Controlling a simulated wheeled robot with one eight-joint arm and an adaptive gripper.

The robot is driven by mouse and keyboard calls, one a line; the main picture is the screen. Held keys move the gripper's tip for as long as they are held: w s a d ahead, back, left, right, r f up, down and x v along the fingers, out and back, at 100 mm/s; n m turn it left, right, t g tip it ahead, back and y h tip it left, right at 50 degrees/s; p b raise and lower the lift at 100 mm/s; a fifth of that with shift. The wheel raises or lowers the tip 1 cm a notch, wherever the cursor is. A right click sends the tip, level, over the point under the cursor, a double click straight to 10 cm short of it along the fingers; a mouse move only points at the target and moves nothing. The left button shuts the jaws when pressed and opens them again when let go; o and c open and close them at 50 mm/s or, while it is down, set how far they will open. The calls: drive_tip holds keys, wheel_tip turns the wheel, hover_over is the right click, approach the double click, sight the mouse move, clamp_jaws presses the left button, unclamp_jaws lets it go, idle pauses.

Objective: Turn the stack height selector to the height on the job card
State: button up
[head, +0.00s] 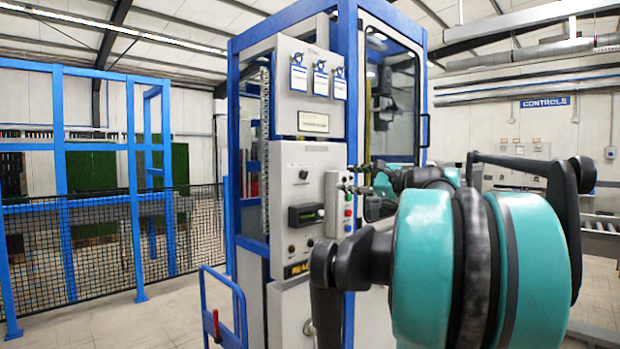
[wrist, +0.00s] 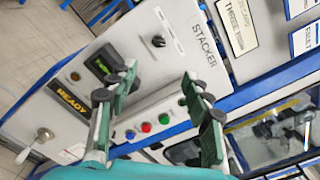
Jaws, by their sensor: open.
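The stack height selector appears to be the small black knob (wrist: 158,41) on the grey stacker panel (wrist: 128,28), beside a small white label; it also shows in the head view (head: 303,174). Its setting is too small to read. A card (wrist: 237,25), likely the job card, reads "THREE" with further text I cannot make out; in the head view it appears as a pale plate (head: 313,122). My gripper (wrist: 160,78) is open and empty in front of the panel, its fingers apart, below the knob in the wrist view and not touching it.
A display (wrist: 103,64) and a yellow "READY" sign (wrist: 72,100) are left of the fingers in the wrist view. A box of coloured buttons (head: 348,208) juts from the panel's right side. A blue rail (head: 224,310) stands low in front.

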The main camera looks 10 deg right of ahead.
sight(307, 175)
drive_tip(key=x, duration=1.6)
drive_tip(key=shift+w+a+f, duration=0.15)
drive_tip(key=shift+w+a, duration=0.15)
clamp_jaws()
